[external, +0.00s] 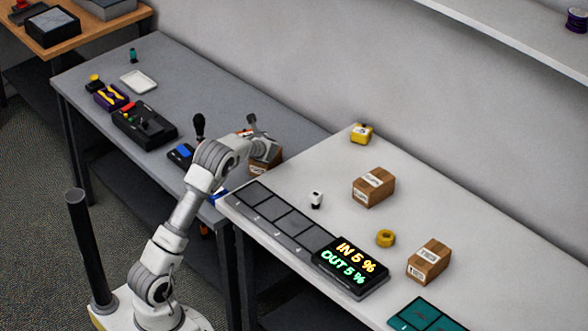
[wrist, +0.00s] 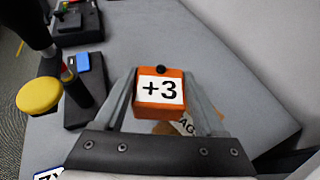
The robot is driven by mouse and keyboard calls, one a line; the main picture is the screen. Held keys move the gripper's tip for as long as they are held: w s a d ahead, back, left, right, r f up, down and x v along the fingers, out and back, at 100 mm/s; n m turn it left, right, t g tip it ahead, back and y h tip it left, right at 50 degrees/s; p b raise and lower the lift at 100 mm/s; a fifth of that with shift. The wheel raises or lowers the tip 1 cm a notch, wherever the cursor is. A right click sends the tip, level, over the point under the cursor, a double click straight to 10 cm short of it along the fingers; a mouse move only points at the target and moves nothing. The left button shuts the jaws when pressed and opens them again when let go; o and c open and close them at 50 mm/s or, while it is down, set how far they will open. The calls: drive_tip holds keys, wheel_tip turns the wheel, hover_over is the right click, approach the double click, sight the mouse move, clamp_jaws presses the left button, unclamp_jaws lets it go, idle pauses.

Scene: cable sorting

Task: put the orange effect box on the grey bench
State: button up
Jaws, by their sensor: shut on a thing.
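The orange effect box (wrist: 160,92) carries a white "+3" label and a black knob. It sits between the two fingers of my gripper (wrist: 162,80), which is shut on it. In the external view my gripper (external: 262,148) is over the right end of the grey bench (external: 225,100), and only a small orange and white bit of the box (external: 246,132) shows beside it. The grey bench top (wrist: 225,60) spreads around the box in the wrist view. I cannot tell whether the box touches the bench.
A cardboard box (external: 268,164) is partly hidden by my gripper. A black case (external: 145,125) and a white tray (external: 139,81) lie farther left. The bench's back middle is clear.

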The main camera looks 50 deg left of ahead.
drive_tip(key=a+f+b, duration=0.1)
drive_tip(key=a+f, duration=0.1)
drive_tip(key=a, duration=0.1)
drive_tip(key=a+f+b, duration=0.1)
drive_tip(key=a+f, duration=0.1)
drive_tip(key=a, duration=0.2)
drive_tip(key=s+a+f+b, duration=0.1)
drive_tip(key=a+f, duration=0.1)
drive_tip(key=a, duration=0.2)
drive_tip(key=shift+f+b, duration=1.4)
drive_tip(key=shift+f, duration=0.85)
drive_tip(key=shift+d, duration=0.1)
drive_tip(key=shift+f, duration=0.2)
drive_tip(key=o, duration=1.5)
drive_tip(key=shift+r, duration=0.15)
drive_tip(key=shift+d+r, duration=0.1)
drive_tip(key=shift+r, duration=0.05)
drive_tip(key=shift+p+v, duration=0.5)
drive_tip(key=shift+v, duration=2.15)
